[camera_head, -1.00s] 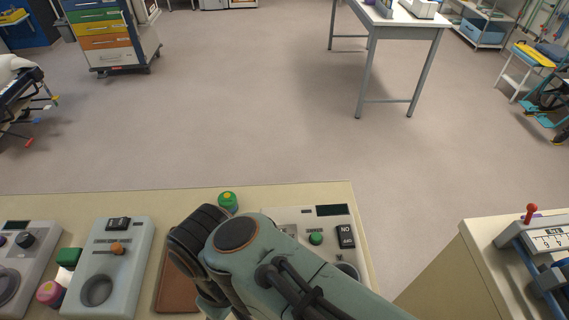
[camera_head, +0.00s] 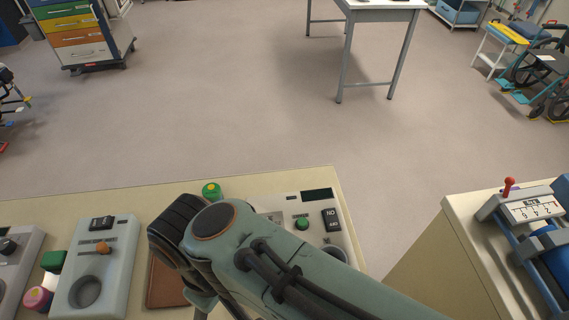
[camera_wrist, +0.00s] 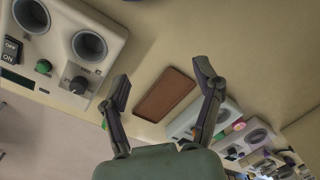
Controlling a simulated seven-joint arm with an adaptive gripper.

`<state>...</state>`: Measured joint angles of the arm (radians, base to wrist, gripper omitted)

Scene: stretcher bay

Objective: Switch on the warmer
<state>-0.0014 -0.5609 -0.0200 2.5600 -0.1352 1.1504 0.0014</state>
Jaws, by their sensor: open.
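Several grey units with round wells stand on the counter (camera_head: 120,193); I cannot tell by label which is the warmer. The right unit (camera_head: 291,205) has a display, a green button (camera_head: 302,223) and a black OFF/ON rocker (camera_head: 331,220); the wrist view shows its two wells, a dark knob (camera_wrist: 78,85) and this rocker (camera_wrist: 11,50). The middle unit (camera_head: 120,260) has a black rocker (camera_head: 101,223), an orange knob (camera_head: 103,248) and one well. My gripper (camera_wrist: 162,76) is open and empty, above a brown pad (camera_wrist: 164,94) between these units. My arm hides part of the right unit.
A green block (camera_head: 53,261) and a pink item (camera_head: 38,298) sit left of the middle unit. Another unit (camera_head: 19,255) is at far left. A separate cabinet (camera_head: 453,215) stands right, across a gap.

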